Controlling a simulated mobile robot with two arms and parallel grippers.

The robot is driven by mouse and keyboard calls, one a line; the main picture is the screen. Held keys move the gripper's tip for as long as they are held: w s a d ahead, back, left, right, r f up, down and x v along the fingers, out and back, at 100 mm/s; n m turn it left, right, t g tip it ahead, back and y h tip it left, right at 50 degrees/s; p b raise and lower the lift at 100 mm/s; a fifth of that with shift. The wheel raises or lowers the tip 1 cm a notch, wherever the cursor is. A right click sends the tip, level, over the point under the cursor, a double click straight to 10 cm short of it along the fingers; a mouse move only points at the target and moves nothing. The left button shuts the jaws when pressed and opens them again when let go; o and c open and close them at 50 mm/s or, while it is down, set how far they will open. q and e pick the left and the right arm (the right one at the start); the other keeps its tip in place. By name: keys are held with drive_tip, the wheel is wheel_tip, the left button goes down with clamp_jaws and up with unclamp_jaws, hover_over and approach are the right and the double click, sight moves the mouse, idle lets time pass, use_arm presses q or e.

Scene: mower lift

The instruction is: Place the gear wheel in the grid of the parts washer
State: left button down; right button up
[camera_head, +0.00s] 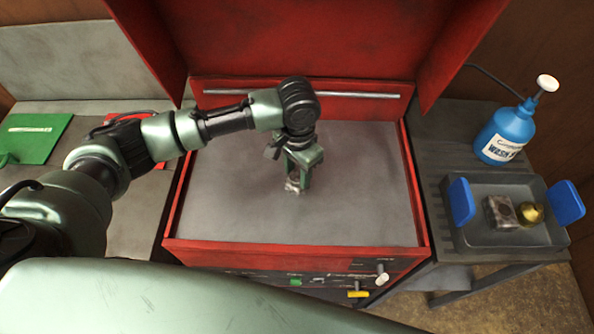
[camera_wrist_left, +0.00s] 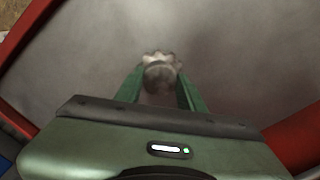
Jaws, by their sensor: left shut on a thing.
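My left gripper (camera_head: 293,184) is shut on the gear wheel (camera_head: 292,186), a small grey toothed part, inside the open red parts washer (camera_head: 172,213). In the left wrist view the gear wheel (camera_wrist_left: 161,72) shows between the green fingers of the gripper (camera_wrist_left: 160,84). The grey floor (camera_head: 350,215) of the washer lies below it; I cannot tell whether the gear touches it. No grid pattern is clear on that grey surface. My right gripper is not in view.
The washer's red lid (camera_head: 300,40) stands open behind. A green sheet (camera_head: 35,138) lies at left.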

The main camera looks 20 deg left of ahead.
sight(298, 177)
use_arm(q)
drive_tip(key=shift+d+f, duration=0.1)
drive_tip(key=shift+f, duration=0.3)
drive_tip(key=c, duration=0.9)
unclamp_jaws()
drive_tip(key=shift+f, duration=0.1)
drive_tip(key=shift+o, duration=0.2)
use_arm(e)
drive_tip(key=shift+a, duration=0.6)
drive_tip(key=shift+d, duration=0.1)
use_arm(q)
wheel_tip(298, 177, up, 12)
drive_tip(key=b, duration=0.2)
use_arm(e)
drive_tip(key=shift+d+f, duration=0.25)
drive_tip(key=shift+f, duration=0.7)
use_arm(q)
drive_tip(key=shift+s, duration=0.1)
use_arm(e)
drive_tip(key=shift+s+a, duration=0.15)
